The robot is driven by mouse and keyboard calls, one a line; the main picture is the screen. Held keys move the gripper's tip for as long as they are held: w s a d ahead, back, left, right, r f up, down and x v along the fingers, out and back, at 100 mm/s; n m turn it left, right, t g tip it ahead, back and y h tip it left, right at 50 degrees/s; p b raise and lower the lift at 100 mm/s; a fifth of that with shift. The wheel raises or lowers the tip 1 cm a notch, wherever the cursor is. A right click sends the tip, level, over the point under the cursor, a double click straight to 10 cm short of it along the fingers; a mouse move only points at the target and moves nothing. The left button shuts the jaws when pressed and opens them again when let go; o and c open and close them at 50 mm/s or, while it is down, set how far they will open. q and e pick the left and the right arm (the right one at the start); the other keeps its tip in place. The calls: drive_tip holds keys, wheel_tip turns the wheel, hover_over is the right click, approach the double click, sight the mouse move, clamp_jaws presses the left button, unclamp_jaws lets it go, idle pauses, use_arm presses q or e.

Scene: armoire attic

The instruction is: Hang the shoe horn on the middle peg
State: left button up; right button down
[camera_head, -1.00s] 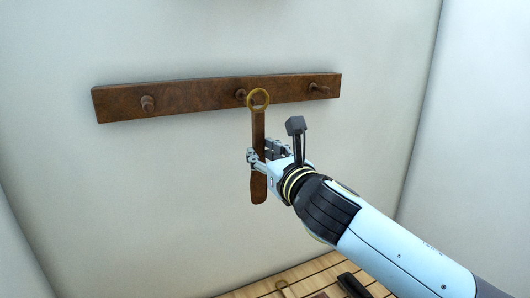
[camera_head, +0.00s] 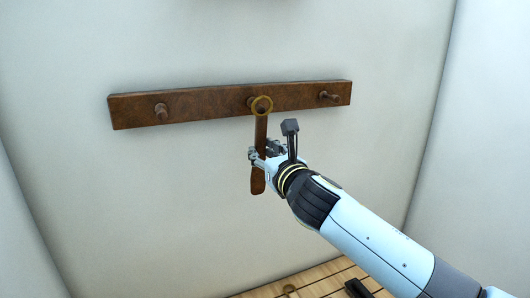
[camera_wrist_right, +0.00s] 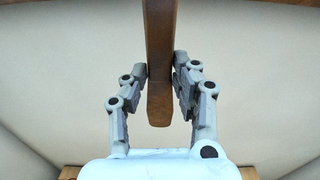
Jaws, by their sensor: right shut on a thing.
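The wooden shoe horn (camera_head: 258,180) hangs upright in my right gripper (camera_head: 261,155), which is shut on its shaft. Its brass-coloured ring (camera_head: 262,105) is at the top, in front of the rail by the middle peg (camera_head: 252,102). The ring overlaps the peg in the head view; I cannot tell whether the peg is through it. In the right wrist view the shaft (camera_wrist_right: 159,60) is between the fingers (camera_wrist_right: 160,82); the ring is out of that view. My left gripper is not in view.
The dark wooden peg rail (camera_head: 205,103) is on the pale back wall. A left peg (camera_head: 160,110) and a right peg (camera_head: 328,96) are bare. Pale side walls stand at both sides. A slatted wooden surface (camera_head: 315,284) with a dark object (camera_head: 357,289) lies below.

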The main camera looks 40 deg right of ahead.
drive_tip(key=shift+x, duration=1)
drive_tip(key=shift+w+f, duration=0.25)
drive_tip(key=shift+f, duration=0.1)
drive_tip(key=shift+d+f, duration=0.1)
drive_tip(key=c, duration=1)
unclamp_jaws()
drive_tip(key=shift+o, duration=0.2)
drive_tip(key=shift+s, duration=0.1)
